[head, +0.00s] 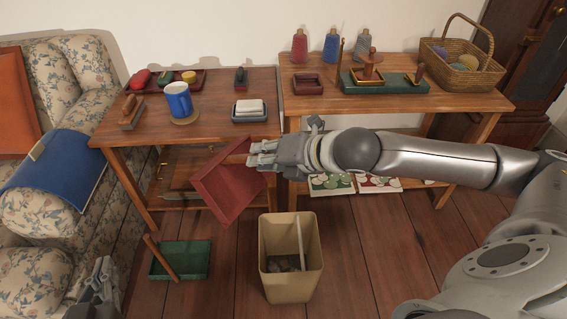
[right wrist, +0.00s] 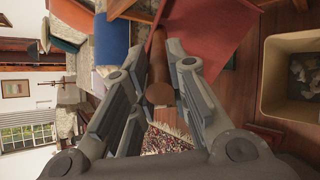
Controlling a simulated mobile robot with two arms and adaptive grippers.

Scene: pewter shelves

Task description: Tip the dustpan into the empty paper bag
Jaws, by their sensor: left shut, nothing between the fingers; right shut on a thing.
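A dark red dustpan (head: 228,188) hangs steeply tilted in the air, left of and above a tan, bag-like open container (head: 291,284) on the floor. My right gripper (head: 256,157) is shut on the dustpan's wooden handle (right wrist: 158,62); the red pan also shows in the right wrist view (right wrist: 208,35). No debris shows on the pan's visible face. The tan container is not empty: crumpled bits lie at its bottom and a pale stick leans inside. It shows at the right of the wrist view (right wrist: 275,85). My left gripper (head: 102,272) is shut and empty at the lower left.
A green dustpan-like tray (head: 190,262) with a wooden handle lies on the floor left of the container. A flowered sofa (head: 40,215) stands left. Floor right of the container is clear.

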